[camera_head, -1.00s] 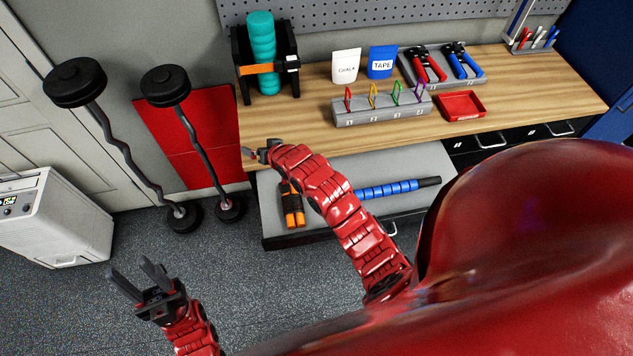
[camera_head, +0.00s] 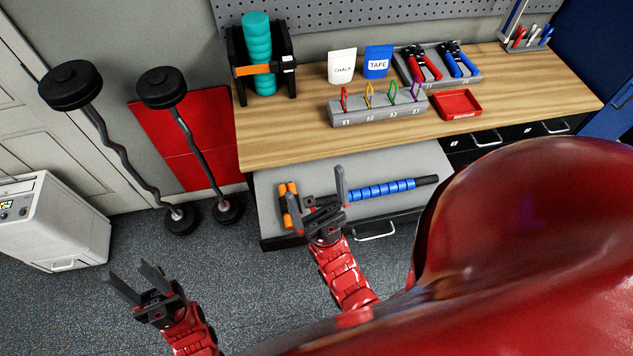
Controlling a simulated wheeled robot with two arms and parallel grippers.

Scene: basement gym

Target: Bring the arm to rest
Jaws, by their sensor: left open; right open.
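My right gripper (camera_head: 316,196) is open and empty. It is in front of the open drawer (camera_head: 262,226), and its fingers overlap the drawer's grey inside in the picture. Its arm comes up from below, beside my red body. My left gripper (camera_head: 139,279) is open and empty, over the grey floor at the lower left. Inside the drawer lie a blue roller stick (camera_head: 383,189) and an orange-and-black item (camera_head: 289,205), partly hidden by my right gripper.
Two barbells (camera_head: 205,147) lean at the left near a white machine (camera_head: 52,222).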

